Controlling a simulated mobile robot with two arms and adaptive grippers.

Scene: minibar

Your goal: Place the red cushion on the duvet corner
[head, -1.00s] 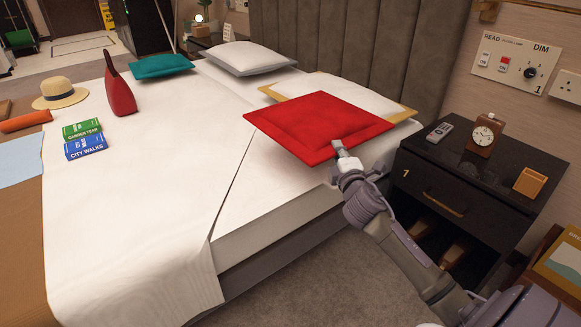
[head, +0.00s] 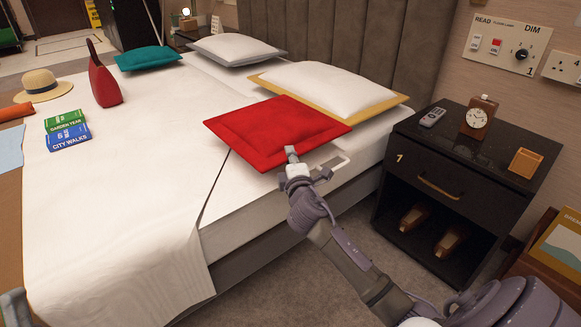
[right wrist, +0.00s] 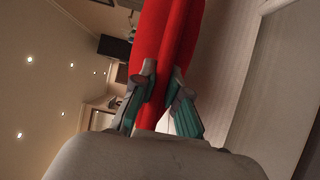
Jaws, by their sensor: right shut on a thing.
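The red cushion (head: 277,128) is held by its near edge in my right gripper (head: 292,157). It is nearly flat, above the head end of the bed beside the yellow-edged pillow; I cannot tell whether it touches the bedding. In the right wrist view, my right gripper (right wrist: 163,95) has its fingers closed on both sides of the red cushion (right wrist: 168,35). The white duvet (head: 120,190) covers the bed, and its near corner (head: 195,285) hangs over the side. A grey part, apparently my left gripper (head: 14,305), shows at the lower left edge; its fingers are not clear.
A white pillow with a yellow edge (head: 335,88), a grey-edged pillow (head: 235,49) and a teal cushion (head: 148,59) lie on the bed. A red bag (head: 104,78), a hat (head: 42,86) and two books (head: 68,137) are left. A black nightstand (head: 445,185) stands right.

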